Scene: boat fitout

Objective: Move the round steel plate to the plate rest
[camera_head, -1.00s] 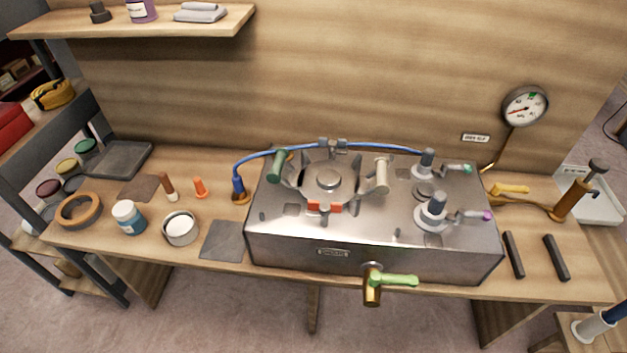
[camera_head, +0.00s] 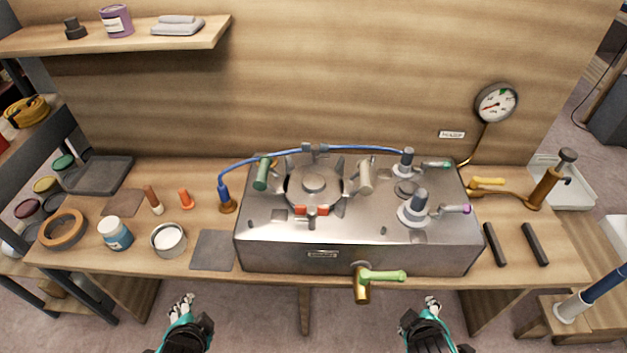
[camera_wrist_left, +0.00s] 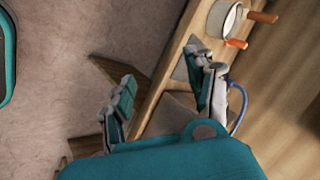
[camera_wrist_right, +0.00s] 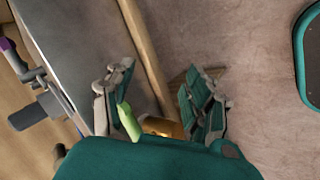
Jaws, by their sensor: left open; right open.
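The round steel plate (camera_head: 314,205) lies on top of the steel box (camera_head: 345,258), with a raised round hub at its middle. Several swing clamps stand around it, one with a green handle (camera_head: 261,174) and one with a cream handle (camera_head: 366,176). Two parallel dark bars (camera_head: 495,244) on the bench right of the box look like the plate rest. My left gripper (camera_head: 182,306) is open and empty in front of the bench's front edge, left of the box. My right gripper (camera_head: 432,306) is open and empty in front of the box's right part.
A brass valve with a green lever (camera_head: 383,276) sticks out of the box's front. A blue hose (camera_head: 290,150) arches behind the plate. A pump (camera_head: 545,180) stands at the right. A jar (camera_head: 115,234), a tin (camera_head: 168,240) and a grey mat (camera_head: 213,250) occupy the bench's left.

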